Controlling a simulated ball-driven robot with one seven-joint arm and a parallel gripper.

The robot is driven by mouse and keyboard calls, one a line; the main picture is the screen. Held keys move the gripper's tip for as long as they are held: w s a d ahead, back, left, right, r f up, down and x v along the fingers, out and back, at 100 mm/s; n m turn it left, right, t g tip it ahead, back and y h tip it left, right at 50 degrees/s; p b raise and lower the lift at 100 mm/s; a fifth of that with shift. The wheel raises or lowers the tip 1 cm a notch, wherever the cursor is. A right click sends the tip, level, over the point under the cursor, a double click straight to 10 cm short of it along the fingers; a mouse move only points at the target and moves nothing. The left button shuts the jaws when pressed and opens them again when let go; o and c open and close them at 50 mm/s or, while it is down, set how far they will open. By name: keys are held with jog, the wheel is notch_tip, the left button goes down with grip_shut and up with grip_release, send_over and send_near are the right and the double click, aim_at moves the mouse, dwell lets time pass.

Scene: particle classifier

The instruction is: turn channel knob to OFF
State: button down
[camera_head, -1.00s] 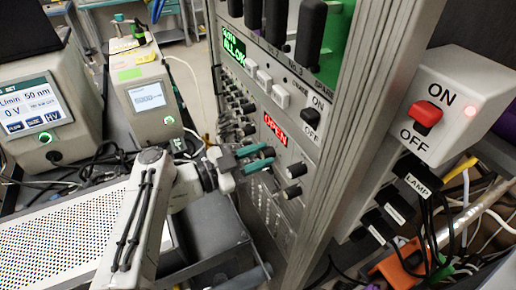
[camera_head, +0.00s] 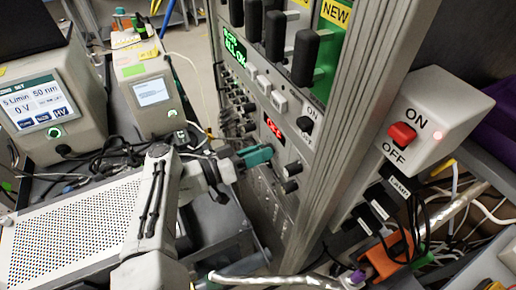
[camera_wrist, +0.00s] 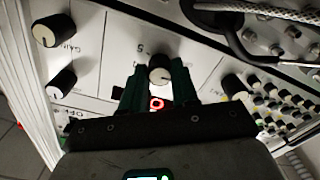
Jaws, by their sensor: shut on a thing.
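The knob (camera_wrist: 160,70), round and black-rimmed with a pale face, sits on the white panel between my two fingertips in the wrist view. My gripper (camera_wrist: 161,76), with dark green fingers, is shut on it. In the head view my gripper (camera_head: 266,153) reaches the rack's front panel, and its fingers hide the gripped knob. A red display (camera_head: 274,129) is lit just above the fingers; its text is too small to read surely. In the wrist view the red display (camera_wrist: 156,104) is partly hidden between the fingers.
Other knobs stand close by, such as a black knob (camera_head: 293,169) and a pale-faced knob (camera_wrist: 60,84). A white switch box (camera_head: 428,118) with a red rocker is at the right. A perforated plate (camera_head: 70,235) lies at the left.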

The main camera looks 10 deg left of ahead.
jog(key=shift+f+n+p, duration=0.1)
jog(key=shift+n+p, duration=0.35)
jog(key=shift+n, duration=1.25)
jog(key=c, duration=0.8)
grip_release()
jog(key=shift+c, duration=0.2)
jog(key=shift+a, duration=0.1)
jog(key=b+v, duration=0.4)
jog(key=v, duration=0.6)
jog(key=shift+s+a, duration=0.2)
jog(key=shift+a, duration=0.1)
jog(key=shift+s, duration=0.1)
